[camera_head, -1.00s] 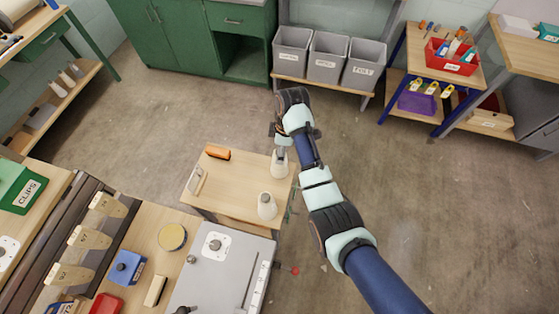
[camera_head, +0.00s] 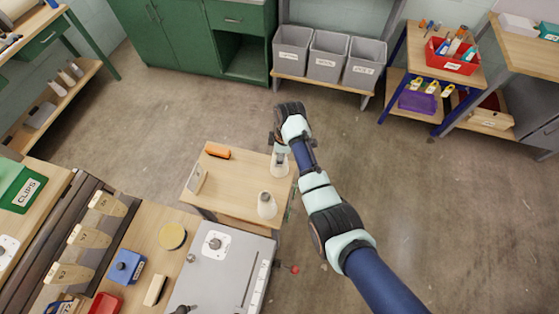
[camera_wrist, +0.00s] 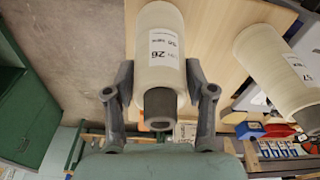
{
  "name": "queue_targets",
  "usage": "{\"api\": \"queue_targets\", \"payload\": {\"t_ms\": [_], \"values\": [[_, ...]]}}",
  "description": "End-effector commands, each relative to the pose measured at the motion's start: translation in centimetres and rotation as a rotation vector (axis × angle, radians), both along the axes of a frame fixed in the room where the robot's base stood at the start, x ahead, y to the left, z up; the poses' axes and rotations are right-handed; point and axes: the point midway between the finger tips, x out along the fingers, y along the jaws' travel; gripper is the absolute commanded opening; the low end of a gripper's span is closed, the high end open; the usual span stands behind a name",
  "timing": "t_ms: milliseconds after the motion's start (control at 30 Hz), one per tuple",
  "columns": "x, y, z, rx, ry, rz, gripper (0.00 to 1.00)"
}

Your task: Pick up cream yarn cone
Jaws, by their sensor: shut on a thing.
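A cream yarn cone (camera_wrist: 160,62) with a white label marked 26 is between the fingers of my gripper (camera_wrist: 160,100) in the wrist view. The fingers are shut on it near its narrow grey tip. In the head view, this cone (camera_head: 279,163) is at the right side of the small wooden table (camera_head: 232,188), with my gripper (camera_head: 280,148) at its top. I cannot tell whether its base touches the tabletop. A second pale cone (camera_head: 266,207) stands nearer on the same table and also shows at the right of the wrist view (camera_wrist: 275,70).
An orange-brown block (camera_head: 217,152) and a small card stand (camera_head: 197,177) are on the small table. A grey machine plate (camera_head: 220,270) lies close in front of it. Grey bins (camera_head: 327,58) stand at the back. The floor to the right is clear.

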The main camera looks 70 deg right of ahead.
Motion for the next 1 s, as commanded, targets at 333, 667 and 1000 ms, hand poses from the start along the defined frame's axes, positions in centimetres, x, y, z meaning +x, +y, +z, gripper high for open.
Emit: {"api": "queue_targets", "payload": {"t_ms": [333,667,1000], "values": [[0.0,0.0,0.1,-0.001,0.0,0.0,0.07],[0.1,-0.1,4.1,-0.005,-0.004,0.0,0.07],[0.0,0.0,16.7,-0.001,0.0,0.0,0.07]]}}
